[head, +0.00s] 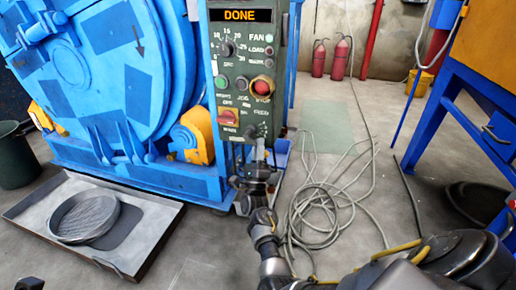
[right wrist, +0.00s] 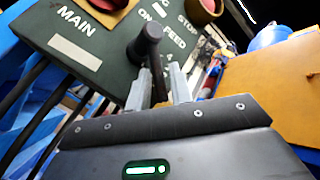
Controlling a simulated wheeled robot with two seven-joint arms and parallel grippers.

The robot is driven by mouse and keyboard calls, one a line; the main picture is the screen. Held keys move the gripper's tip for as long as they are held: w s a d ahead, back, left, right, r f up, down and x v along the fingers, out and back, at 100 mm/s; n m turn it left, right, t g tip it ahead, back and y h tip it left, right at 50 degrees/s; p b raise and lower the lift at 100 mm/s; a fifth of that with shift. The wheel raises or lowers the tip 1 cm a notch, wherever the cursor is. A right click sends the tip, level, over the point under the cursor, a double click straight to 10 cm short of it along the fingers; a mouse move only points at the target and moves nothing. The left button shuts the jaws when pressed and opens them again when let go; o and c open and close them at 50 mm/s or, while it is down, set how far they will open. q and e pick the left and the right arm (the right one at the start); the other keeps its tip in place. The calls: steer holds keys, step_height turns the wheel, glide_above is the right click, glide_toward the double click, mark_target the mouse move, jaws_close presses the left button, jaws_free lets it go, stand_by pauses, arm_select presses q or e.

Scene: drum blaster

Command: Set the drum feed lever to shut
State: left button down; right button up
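The drum feed lever has a black rounded knob (right wrist: 147,45) on a dark shaft, in front of the green control panel (head: 240,65). It stands out from the panel near the FEED lettering in the right wrist view. My right gripper (head: 260,150) is at the panel's lower end. In the right wrist view its two grey fingers (right wrist: 160,88) sit close on both sides of the lever's shaft, and it looks shut on it. The gripper hides much of the lever in the head view. Only a small dark piece at the bottom left edge may be my left gripper (head: 28,284).
The panel display (head: 240,15) reads DONE. A blue drum machine (head: 90,70) stands left of the panel. A grey tray (head: 150,215) with a round sieve (head: 85,216) lies on the floor. A coiled cable (head: 325,205) lies right of my gripper. A blue and orange cabinet (head: 490,85) stands at right.

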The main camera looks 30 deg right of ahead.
steer(key=shift+o, duration=0.8)
